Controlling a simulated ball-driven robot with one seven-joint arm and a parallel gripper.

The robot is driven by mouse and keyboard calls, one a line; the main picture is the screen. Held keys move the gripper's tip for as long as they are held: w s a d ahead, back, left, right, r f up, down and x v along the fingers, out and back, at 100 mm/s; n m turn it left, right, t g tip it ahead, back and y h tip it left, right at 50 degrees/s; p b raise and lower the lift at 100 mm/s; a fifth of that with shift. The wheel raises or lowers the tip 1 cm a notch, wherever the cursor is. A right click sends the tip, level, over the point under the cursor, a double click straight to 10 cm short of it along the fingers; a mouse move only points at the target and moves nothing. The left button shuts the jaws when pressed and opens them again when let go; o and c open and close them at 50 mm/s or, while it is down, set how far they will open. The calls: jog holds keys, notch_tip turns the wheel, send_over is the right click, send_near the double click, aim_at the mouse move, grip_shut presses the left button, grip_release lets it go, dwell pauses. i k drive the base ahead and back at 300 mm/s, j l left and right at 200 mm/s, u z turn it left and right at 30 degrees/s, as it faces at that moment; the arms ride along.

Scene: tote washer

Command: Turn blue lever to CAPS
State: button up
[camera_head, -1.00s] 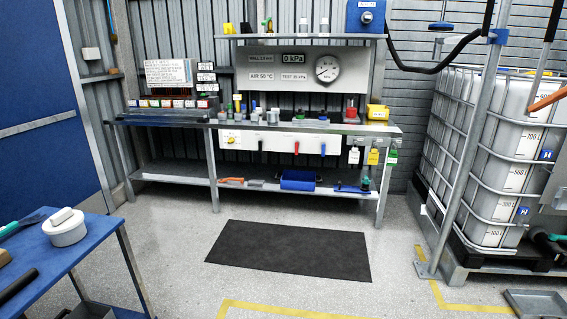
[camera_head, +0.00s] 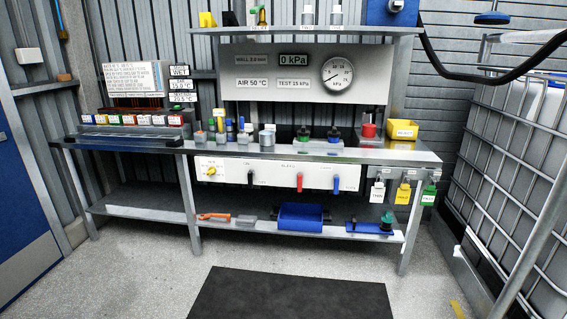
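The blue lever (camera_head: 336,185) hangs from the white panel (camera_head: 275,174) along the bench's front edge. It is the rightmost of the panel's handles and points about straight down. A red lever (camera_head: 300,182) and a black lever (camera_head: 251,179) hang to its left, and a yellow knob (camera_head: 211,171) sits at the panel's left end. The small labels above the levers are too small to read, so I cannot make out CAPS. My gripper is not in view.
The metal bench (camera_head: 385,152) carries jars, blocks and a yellow bin (camera_head: 403,129). A lower shelf holds a blue tray (camera_head: 302,217). A dark mat (camera_head: 290,295) lies on open floor in front. A caged tank (camera_head: 515,165) stands at the right. A dial gauge (camera_head: 337,74) is above the bench.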

aim_at(335, 176)
jog(key=i, duration=0.95)
jog(key=i+u, duration=0.1)
jog(key=i, duration=0.85)
jog(key=i+l, duration=0.2)
jog(key=i, duration=0.75)
